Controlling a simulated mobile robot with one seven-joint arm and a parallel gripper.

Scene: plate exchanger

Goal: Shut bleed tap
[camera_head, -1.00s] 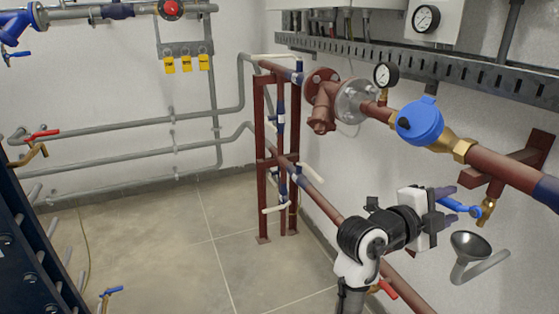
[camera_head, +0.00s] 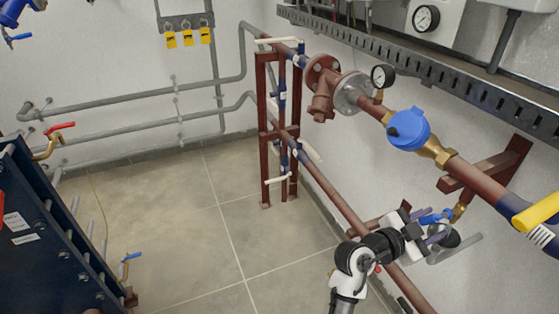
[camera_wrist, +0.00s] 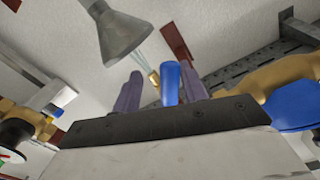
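The bleed tap has a brass body (camera_head: 460,211) and a blue lever (camera_head: 436,216), low on the red-brown pipe at the right in the head view. My gripper (camera_head: 433,228) is at the lever. In the wrist view the blue lever (camera_wrist: 170,84) stands between my two purple fingers, nearer the right one, with a gap on its left. My gripper (camera_wrist: 161,88) is open there; whether the right finger touches the lever I cannot tell. A grey funnel (camera_wrist: 117,35) is beside the tap, with pale thin streaks between it and the brass.
The funnel (camera_head: 446,238) lies close beside my fingers in the head view. A lower red-brown pipe (camera_head: 335,209) runs along the wall by my arm. Above are a blue-capped meter (camera_head: 409,130) and a gauge (camera_head: 383,76). The floor (camera_head: 225,220) is clear at centre.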

